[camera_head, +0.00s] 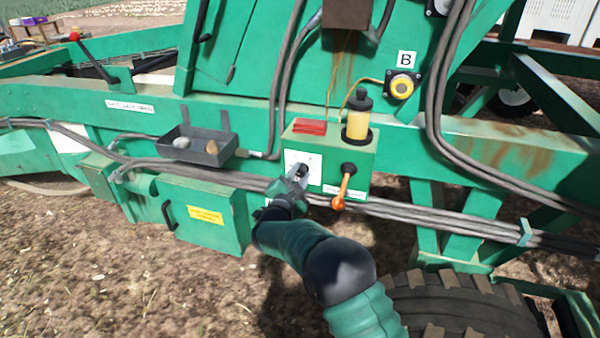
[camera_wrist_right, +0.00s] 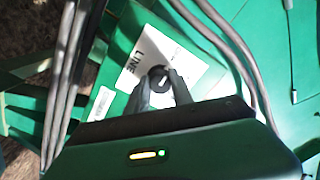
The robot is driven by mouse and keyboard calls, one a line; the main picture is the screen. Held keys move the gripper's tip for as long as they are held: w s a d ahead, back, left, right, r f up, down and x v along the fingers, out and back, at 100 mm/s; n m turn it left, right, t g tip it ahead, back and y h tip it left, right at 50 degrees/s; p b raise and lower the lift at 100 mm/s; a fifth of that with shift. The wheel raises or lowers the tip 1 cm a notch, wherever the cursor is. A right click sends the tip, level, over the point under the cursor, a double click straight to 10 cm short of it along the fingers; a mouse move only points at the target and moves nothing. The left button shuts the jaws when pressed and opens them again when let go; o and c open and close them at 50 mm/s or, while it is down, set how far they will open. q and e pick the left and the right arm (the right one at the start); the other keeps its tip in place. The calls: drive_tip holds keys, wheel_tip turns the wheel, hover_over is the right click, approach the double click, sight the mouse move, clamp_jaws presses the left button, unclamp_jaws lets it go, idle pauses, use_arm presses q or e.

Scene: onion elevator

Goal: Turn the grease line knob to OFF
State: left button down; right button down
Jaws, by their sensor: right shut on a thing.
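The grease line knob (camera_wrist_right: 159,78) is a small dark round knob with a white pointer mark. It sits on a white label plate (camera_wrist_right: 135,60) that reads "LINE"; the rest of the lettering is covered or too small to read. My right gripper (camera_wrist_right: 163,88) is shut on the knob, one finger on each side. In the head view my right gripper (camera_head: 297,178) reaches the white plate on the front of the green box (camera_head: 328,160) and covers most of the knob. My left gripper is not in view.
An orange-handled lever (camera_head: 341,192) hangs just right of the knob. A yellow grease bottle (camera_head: 358,118) and a red block (camera_head: 310,127) are on top of the box. A grey tray (camera_head: 195,147) is at left. Cables (camera_head: 400,208) run below. A tyre (camera_head: 460,305) is lower right.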

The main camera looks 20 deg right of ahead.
drive_tip(key=shift+a+f, duration=0.2)
drive_tip(key=shift+f, duration=0.35)
drive_tip(key=c, duration=1.2)
unclamp_jaws()
drive_tip(key=shift+c, duration=0.2)
drive_tip(key=shift+o, duration=0.7)
drive_tip(key=shift+r, duration=0.25)
drive_tip(key=shift+r, duration=0.1)
drive_tip(key=b+v, duration=0.1)
drive_tip(key=v, duration=1.5)
drive_tip(key=shift+s+a+b, duration=0.25)
drive_tip(key=shift+a+b, duration=0.05)
drive_tip(key=shift+b, duration=0.1)
